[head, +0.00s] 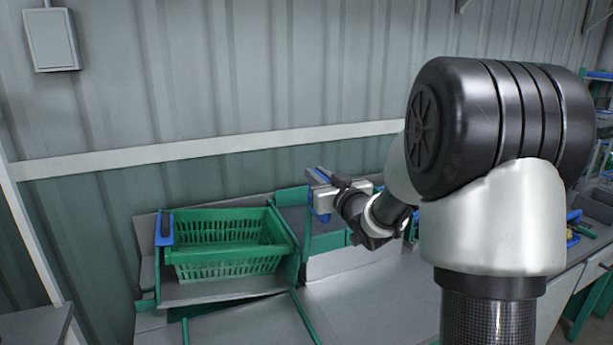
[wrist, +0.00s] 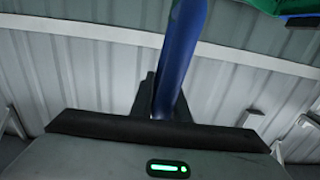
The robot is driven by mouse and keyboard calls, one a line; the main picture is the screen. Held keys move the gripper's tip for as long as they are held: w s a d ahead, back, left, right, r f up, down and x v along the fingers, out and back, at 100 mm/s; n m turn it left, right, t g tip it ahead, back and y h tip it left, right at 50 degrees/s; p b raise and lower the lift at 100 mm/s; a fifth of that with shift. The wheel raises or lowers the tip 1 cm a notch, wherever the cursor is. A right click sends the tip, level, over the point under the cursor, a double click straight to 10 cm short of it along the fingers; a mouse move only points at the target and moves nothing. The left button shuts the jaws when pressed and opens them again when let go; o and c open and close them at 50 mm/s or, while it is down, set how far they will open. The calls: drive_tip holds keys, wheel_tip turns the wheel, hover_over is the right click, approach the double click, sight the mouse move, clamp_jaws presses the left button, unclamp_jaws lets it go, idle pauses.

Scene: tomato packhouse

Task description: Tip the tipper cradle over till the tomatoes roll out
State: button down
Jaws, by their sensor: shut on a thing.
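The tipper cradle (head: 215,292) stands at the left, a grey tray with green side parts, and looks tilted. A green slatted crate (head: 228,268) sits in it; I see no tomatoes inside. A blue upright piece (head: 165,228) is at the cradle's left side. My gripper (head: 322,196) is right of the crate, shut on a blue bar, which runs up between the fingers in the wrist view (wrist: 182,55). My gripper's fingertips in the wrist view (wrist: 163,100) are partly hidden by the dark palm edge. Where the bar joins the cradle is hard to see.
A ribbed metal wall with a pale rail (head: 200,148) stands close behind. A grey worktop (head: 360,300) lies clear in front of my gripper. Shelves and a bench (head: 590,250) with small items are at the far right. A grey wall box (head: 51,40) hangs upper left.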

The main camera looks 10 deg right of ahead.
drive_tip(key=w+d+f+m+p, duration=0.15)
drive_tip(key=d+f+m, duration=0.25)
drive_tip(key=d, duration=0.5)
drive_tip(key=w+d+f+m, duration=0.2)
drive_tip(key=d+f+m, duration=0.3)
drive_tip(key=d, duration=0.3)
drive_tip(key=shift+w+d+f+m+b, duration=0.15)
drive_tip(key=shift+d+f+m+b, duration=1)
drive_tip(key=shift+f, duration=2.1)
drive_tip(key=shift+w+d+f+m+b, duration=0.2)
drive_tip(key=shift+d+f+m+b, duration=0.95)
drive_tip(key=shift+f, duration=2.1)
drive_tip(key=shift+w+d+f+m+b, duration=0.15)
drive_tip(key=shift+d+f+m+b, duration=0.45)
drive_tip(key=shift+f+m, duration=1.9)
drive_tip(key=shift+a+f+n, duration=0.1)
drive_tip(key=shift+f+n, duration=0.8)
drive_tip(key=shift+f, duration=0.05)
drive_tip(key=shift+s+a+f, duration=0.1)
drive_tip(key=shift+a+f, duration=0.05)
drive_tip(key=shift+f, duration=0.15)
drive_tip(key=c, duration=1.7)
unclamp_jaws()
